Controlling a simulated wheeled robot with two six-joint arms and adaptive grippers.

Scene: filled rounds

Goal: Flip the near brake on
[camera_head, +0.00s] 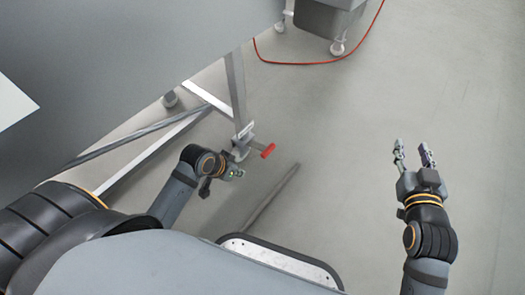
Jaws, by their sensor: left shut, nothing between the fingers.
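The near brake shows as a red lever (267,150) sticking out to the right of a grey caster (241,148) at the foot of a table leg. Whether it is tilted up or pressed down I cannot tell from this angle. My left gripper (237,173) is shut and empty, just below and left of the red lever, with a small gap in the picture. Its fingers are small and partly hidden by the wrist. My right gripper (413,155) is open and empty over bare floor at the right, far from the lever.
The grey table (130,50) with slanting metal legs fills the upper left, with another caster (170,99) beneath. A wheeled cart (325,15) and a red cable (305,63) are at the top.

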